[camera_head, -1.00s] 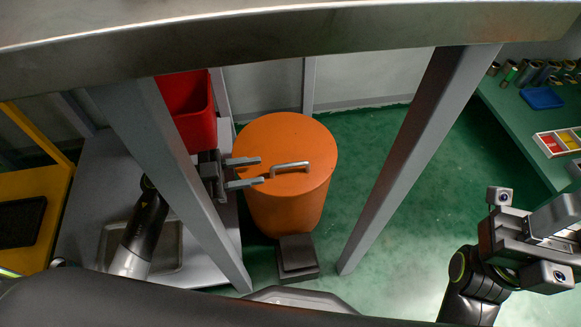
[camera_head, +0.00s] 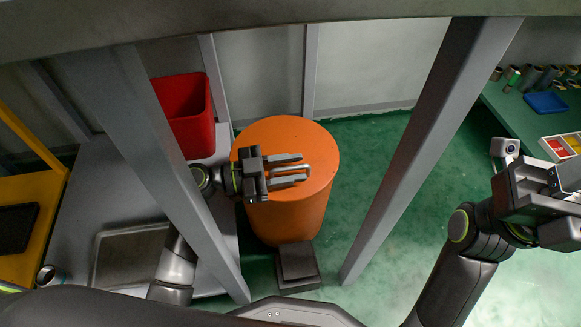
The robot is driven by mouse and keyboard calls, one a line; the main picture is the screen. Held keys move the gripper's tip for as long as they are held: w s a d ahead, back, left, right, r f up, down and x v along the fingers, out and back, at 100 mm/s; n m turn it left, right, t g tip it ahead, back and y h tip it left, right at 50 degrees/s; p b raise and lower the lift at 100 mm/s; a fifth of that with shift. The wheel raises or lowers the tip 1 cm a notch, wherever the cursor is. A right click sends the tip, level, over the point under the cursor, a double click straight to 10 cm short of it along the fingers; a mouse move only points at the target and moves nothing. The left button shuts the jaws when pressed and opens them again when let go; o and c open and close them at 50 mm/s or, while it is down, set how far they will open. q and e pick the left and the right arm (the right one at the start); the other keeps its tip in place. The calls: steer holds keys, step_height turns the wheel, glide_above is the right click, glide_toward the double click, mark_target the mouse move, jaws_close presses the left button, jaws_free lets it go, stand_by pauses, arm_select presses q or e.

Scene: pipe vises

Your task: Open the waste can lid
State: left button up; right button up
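The orange waste can (camera_head: 290,215) stands on the green floor between two grey posts. Its round orange lid (camera_head: 290,132) lies flat and closed on top. A light metal bar handle (camera_head: 306,168) sits on the lid. My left gripper (camera_head: 305,168) is over the lid, its two fingers apart and pointing right, one on each side of the handle. Part of the handle is hidden by the gripper; I cannot tell whether the fingers touch it. My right gripper (camera_head: 562,190) is at the right edge, away from the can, partly cut off by the frame.
A grey post (camera_head: 175,165) stands left of the can and another (camera_head: 430,145) right of it. A metal beam (camera_head: 300,27) crosses the top. A red bin (camera_head: 183,115) is behind left. A dark block (camera_head: 297,265) lies before the can. Green floor is clear at right.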

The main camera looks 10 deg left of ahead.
arm_select(q)
jaws_close()
stand_by(0.5)
